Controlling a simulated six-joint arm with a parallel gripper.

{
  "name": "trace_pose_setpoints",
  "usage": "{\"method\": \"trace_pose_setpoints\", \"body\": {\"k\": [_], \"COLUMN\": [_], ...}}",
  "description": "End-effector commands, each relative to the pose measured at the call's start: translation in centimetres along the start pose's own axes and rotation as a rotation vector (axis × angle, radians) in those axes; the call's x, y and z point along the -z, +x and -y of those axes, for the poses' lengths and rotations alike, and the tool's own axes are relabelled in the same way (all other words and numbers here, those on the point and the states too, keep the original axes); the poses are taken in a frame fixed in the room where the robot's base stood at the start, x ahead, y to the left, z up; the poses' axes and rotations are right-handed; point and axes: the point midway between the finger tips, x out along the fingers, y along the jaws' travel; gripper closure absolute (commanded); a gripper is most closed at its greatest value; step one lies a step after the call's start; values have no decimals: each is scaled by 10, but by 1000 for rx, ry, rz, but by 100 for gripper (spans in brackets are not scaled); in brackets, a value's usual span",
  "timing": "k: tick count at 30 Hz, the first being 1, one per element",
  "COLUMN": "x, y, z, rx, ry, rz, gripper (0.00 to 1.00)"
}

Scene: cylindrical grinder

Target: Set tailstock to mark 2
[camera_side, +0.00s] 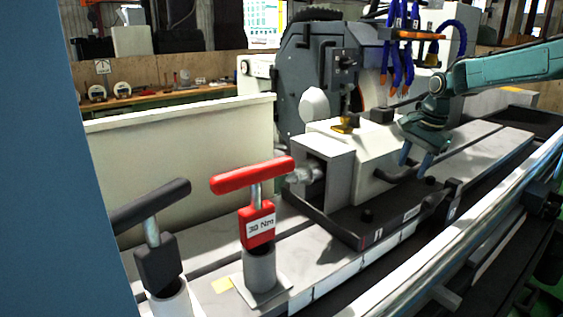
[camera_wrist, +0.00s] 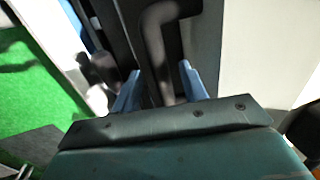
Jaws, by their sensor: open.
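The tailstock (camera_side: 340,150) is a pale grey block on a black base (camera_side: 365,222), standing on the grinder's table in the side view. A black bent handle (camera_side: 385,176) is on its near side. Small light labels (camera_side: 411,213) are on the base, too small to read surely. My gripper (camera_side: 416,162) is at the right end of the tailstock, fingers pointing down near the handle. In the wrist view, its two blue fingers (camera_wrist: 160,76) are apart, with the black handle (camera_wrist: 160,40) running between and beyond them. Contact with the handle cannot be told.
A red T-handle tool marked 30 Nm (camera_side: 257,225) and a black T-handle tool (camera_side: 155,260) stand upright at the left. A pale strip (camera_side: 345,270) runs along the table's edge. The grinding wheel housing (camera_side: 310,75) and blue hoses (camera_side: 390,55) are behind.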

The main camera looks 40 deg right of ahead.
Motion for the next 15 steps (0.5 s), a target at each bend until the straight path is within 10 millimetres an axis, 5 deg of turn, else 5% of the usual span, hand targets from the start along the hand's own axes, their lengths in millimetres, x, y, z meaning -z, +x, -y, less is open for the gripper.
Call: {"method": "trace_pose_setpoints", "body": {"k": [15], "x": [0], "y": [-83], "z": [0], "rx": [5], "ry": [-2], "rz": [-2], "gripper": [57]}}
